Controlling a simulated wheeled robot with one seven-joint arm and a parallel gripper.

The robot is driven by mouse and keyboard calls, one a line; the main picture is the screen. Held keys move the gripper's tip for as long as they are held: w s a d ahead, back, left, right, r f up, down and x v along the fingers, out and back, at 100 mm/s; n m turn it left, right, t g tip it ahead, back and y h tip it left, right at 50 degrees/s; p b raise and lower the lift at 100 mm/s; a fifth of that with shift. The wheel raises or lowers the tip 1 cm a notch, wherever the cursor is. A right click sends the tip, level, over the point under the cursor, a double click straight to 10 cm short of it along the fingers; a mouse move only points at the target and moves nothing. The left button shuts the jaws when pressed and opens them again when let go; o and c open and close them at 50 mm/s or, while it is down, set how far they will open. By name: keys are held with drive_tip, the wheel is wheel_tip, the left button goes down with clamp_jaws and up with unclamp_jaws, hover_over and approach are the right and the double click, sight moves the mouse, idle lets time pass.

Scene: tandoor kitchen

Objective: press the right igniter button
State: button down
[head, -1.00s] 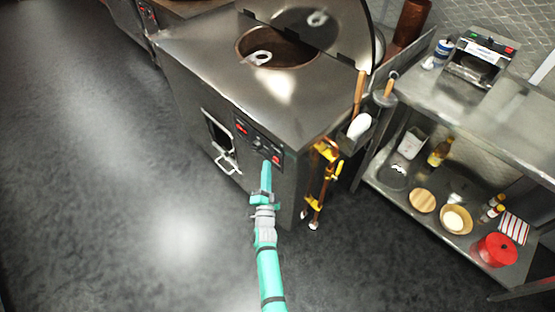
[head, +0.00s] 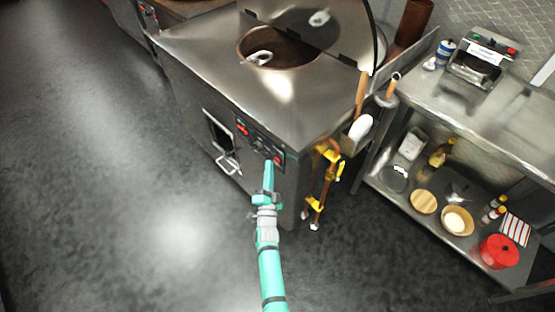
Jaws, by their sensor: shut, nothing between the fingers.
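The tandoor (head: 215,85) is a steel box with a round opening in its top. Its dark control panel (head: 256,139) is on the front face, with a red button (head: 243,129) at the left and the right igniter button (head: 279,160), also red, at the right end. My gripper (head: 269,164) is shut and empty, its tip at the lower right part of the panel, just left of the right button. I cannot tell whether the tip touches the panel.
Yellow valves on brown pipes (head: 326,178) run down the tandoor's right corner, close to my gripper. A steel shelf unit (head: 421,97) stands at the right, with a red pot (head: 498,252) on its lower shelf. The floor (head: 110,190) at left is clear.

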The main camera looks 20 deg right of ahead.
drive_tip(key=shift+s+a, duration=0.15)
drive_tip(key=shift+a, duration=0.1)
drive_tip(key=shift+d, duration=0.2)
